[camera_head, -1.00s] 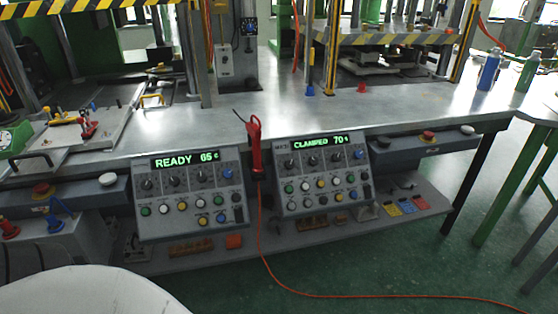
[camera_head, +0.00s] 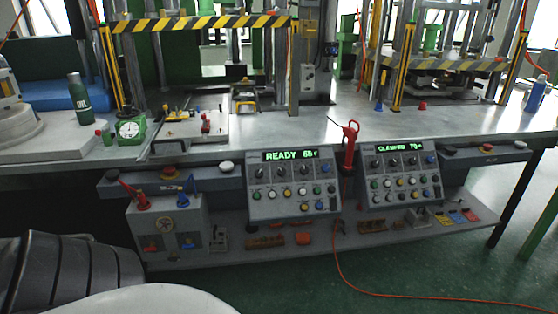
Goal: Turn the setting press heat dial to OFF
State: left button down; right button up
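Two grey control panels hang at the bench's front edge. The left panel (camera_head: 251,205) has a green display (camera_head: 290,155) reading READY and about 65 C. The right panel (camera_head: 436,188) has a display (camera_head: 400,147) reading CLAMPED and about 70 C. Each panel has a row of dark dials, at left (camera_head: 285,173) and at right (camera_head: 395,162), above coloured buttons. Dial labels are too small to read, so I cannot tell which one is the heat dial or where it points. Neither of my grippers is in view.
A red tool (camera_head: 350,146) hangs between the panels, its orange cable (camera_head: 345,270) trailing onto the green floor. Side boxes with buttons flank the panels. A grey box (camera_head: 168,230) with red and blue fittings stands at lower left. A lower shelf (camera_head: 340,243) juts out beneath.

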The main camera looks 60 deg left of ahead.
aim_at(305, 170)
jog(key=u, duration=1.5)
